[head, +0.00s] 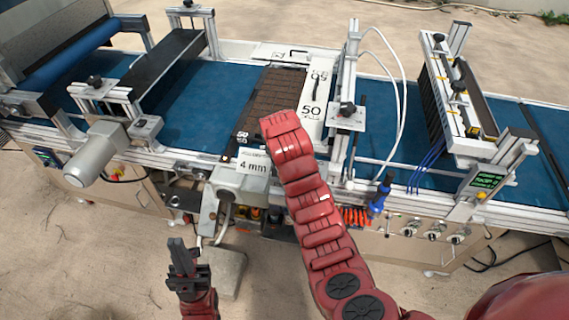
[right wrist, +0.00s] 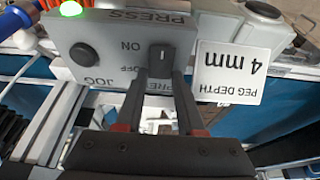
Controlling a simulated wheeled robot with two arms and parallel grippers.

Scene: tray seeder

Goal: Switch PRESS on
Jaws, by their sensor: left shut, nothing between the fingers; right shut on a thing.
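In the right wrist view, upside down, a grey PRESS panel (right wrist: 115,30) carries a black rotary switch knob (right wrist: 161,56) with a short white mark. ON and OFF labels stand beside it. The mark runs up and down in the picture; which label it is set to is hard to tell. A green lamp (right wrist: 70,8) at the panel's edge is lit. My right gripper (right wrist: 161,82) is shut on the knob, one finger on each side. In the head view my right arm hides this gripper. My left gripper (head: 182,258) is shut and empty, low before the machine.
A round black JOG button (right wrist: 83,54) sits beside the knob. A white "PEG DEPTH 4 mm" card (right wrist: 232,72) stands close to the fingers. A dark seed tray (head: 275,92) lies on the blue conveyor (head: 215,85). A grey motor (head: 95,155) juts out at left.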

